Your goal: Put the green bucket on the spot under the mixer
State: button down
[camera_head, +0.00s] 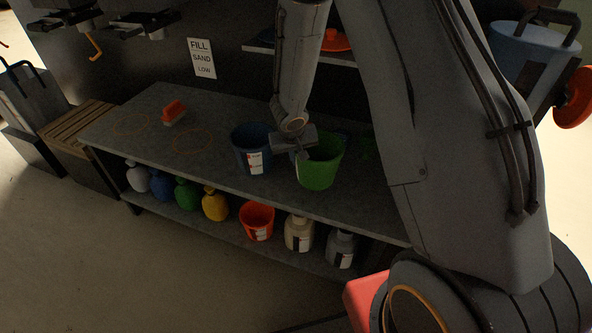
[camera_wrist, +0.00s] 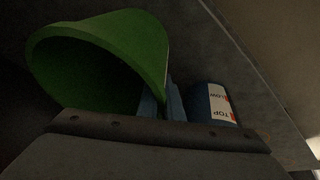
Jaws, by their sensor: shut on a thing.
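The green bucket (camera_head: 321,173) is at the right part of the grey bench (camera_head: 216,176). My gripper (camera_head: 300,147) is shut on its rim at the left side. I cannot tell whether its base touches the bench. In the wrist view the green bucket (camera_wrist: 95,65) shows its open mouth, with a dark inside. Two thin orange rings are drawn on the left half of the bench: a left ring (camera_head: 131,124) and a right ring (camera_head: 193,141). Dark fixtures (camera_head: 150,22) hang above at the upper left; I cannot tell which one is the mixer.
A blue bucket (camera_head: 252,150) with a label stands just left of the green one. The lower shelf holds several coloured bottles, a red bucket (camera_head: 257,221) and jugs. A sign (camera_head: 202,58) reads FILL SAND LOW.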

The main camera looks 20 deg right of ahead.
jog(key=shift+f+b, duration=0.45)
jog(key=shift+f, duration=1.65)
jog(key=shift+f, duration=0.1)
jog(key=c, duration=1.9)
grip_release()
